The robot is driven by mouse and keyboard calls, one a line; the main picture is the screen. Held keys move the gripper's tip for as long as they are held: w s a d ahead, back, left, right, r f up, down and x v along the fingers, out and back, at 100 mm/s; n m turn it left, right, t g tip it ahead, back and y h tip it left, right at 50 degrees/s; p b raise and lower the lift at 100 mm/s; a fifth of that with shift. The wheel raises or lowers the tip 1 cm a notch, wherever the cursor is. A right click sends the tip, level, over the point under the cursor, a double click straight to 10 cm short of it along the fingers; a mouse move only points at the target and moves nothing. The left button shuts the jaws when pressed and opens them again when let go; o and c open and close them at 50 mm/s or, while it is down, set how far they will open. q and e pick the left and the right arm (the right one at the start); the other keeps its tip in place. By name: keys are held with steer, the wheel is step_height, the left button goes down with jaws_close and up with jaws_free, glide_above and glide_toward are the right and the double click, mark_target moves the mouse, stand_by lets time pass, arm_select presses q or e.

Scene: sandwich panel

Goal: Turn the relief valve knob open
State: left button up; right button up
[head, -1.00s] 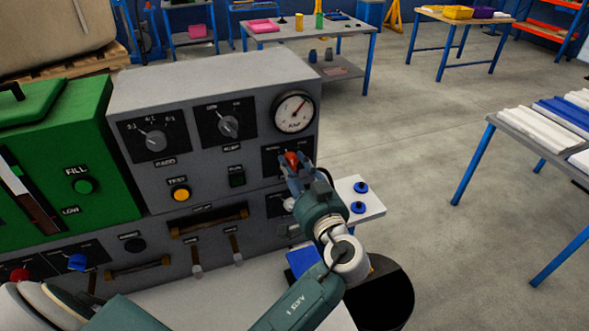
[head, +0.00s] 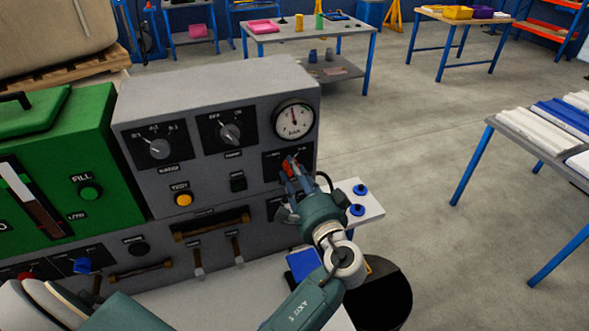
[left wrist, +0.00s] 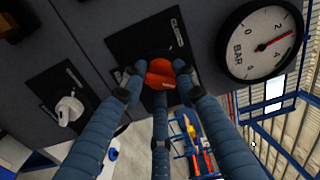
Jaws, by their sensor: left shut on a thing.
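The relief valve knob (head: 290,162) is red and sits on a black plate below the pressure gauge, at the panel's right side. It also shows as an orange-red knob (left wrist: 160,74) in the left wrist view, on a plate with the word CLOSED by it. My left gripper (head: 291,173) is shut on the knob, its blue fingers around it on both sides. The fingers hide part of the knob and its plate. The white-faced gauge (head: 294,120) has its needle pointing about straight up in the head view. My right gripper is not in view.
The grey panel holds black dials (head: 159,148), a yellow test button (head: 183,199) and a wooden-looking handle (head: 211,223). A white knob (left wrist: 70,109) sits near the red one. A green unit (head: 85,140) stands at left. A small shelf (head: 372,215) with blue knobs is at right.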

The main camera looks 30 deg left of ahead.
arm_select(q)
steer(key=shift+r+m+p, duration=0.35)
steer(key=shift+m, duration=0.45)
steer(key=o, duration=1.2)
steer(key=shift+w+a, duration=0.1)
steer(key=shift+f, duration=0.3)
